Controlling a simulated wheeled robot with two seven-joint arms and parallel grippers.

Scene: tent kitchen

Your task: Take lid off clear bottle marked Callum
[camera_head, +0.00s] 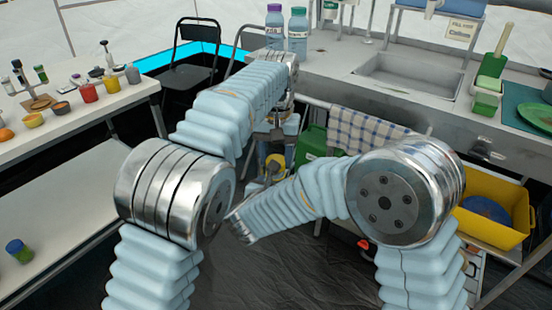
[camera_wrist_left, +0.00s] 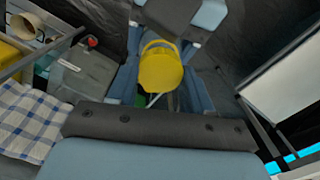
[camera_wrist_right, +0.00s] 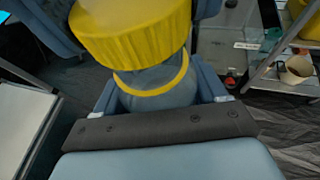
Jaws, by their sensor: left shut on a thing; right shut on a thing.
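A bottle with a yellow lid is held between my grippers; the yellow lid (camera_wrist_left: 161,68) shows in the left wrist view, and in the head view (camera_head: 276,160). In the right wrist view the bottle's clear, greyish body (camera_wrist_right: 150,98) shows below the lid (camera_wrist_right: 130,35), with a thin yellow band around it. My left gripper (camera_wrist_left: 160,60) is shut on the lid, its blue fingers on either side. My right gripper (camera_wrist_right: 158,85) is shut on the body below. Any name on this bottle is not readable. In the head view my arms hide much of both grippers.
Two bottles, one purple-lidded (camera_head: 274,28) and one teal-lidded (camera_head: 298,30), stand on the sink counter (camera_head: 335,60). A card (camera_head: 462,29) near the sink reads "Callum". A checked towel (camera_head: 360,130) and a yellow tub (camera_head: 495,210) are right of my grippers. A condiment table (camera_head: 120,95) stands left.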

